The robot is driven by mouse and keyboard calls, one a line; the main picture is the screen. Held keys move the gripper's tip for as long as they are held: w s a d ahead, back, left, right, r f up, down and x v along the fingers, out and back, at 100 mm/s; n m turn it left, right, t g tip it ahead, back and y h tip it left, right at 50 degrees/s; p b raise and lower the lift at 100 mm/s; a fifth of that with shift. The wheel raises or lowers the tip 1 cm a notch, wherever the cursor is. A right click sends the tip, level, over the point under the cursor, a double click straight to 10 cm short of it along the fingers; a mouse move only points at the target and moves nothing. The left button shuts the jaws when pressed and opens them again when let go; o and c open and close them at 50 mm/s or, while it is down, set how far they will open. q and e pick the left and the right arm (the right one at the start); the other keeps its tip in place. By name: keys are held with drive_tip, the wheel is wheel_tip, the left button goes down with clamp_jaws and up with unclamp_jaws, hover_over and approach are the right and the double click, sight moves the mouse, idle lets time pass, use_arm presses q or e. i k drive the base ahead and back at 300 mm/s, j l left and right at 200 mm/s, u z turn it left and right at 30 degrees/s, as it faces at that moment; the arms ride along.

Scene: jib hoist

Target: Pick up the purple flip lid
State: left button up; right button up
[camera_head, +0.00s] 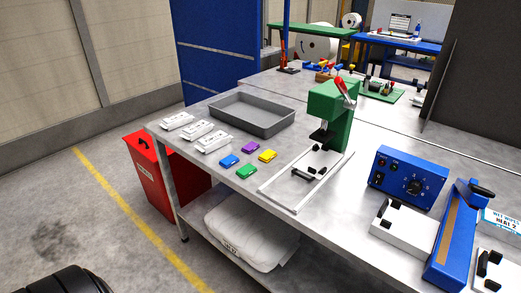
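The purple flip lid (250,147) lies flat on the grey workbench (205,165), behind a small group of coloured lids. A blue lid (229,161), a green lid (246,171) and a yellow lid (267,156) lie close around it, apart from it. Nothing covers the purple lid. Neither of my grippers can be made out in the head view. A dark rounded shape shows at the bottom left edge, and I cannot tell what part it is.
White cases (197,132) lie left of the lids. A grey tray (252,115) sits behind them. A red bin (153,172) stands at the bench's left end.

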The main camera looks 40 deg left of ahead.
sight(252, 147)
drive_tip(key=i+j+u, duration=0.15)
drive_tip(key=j+u, duration=0.3)
drive_tip(key=i+j+u, duration=0.25)
drive_tip(key=j+u, duration=0.2)
drive_tip(key=i+j+u, duration=0.3)
drive_tip(key=u, duration=0.15)
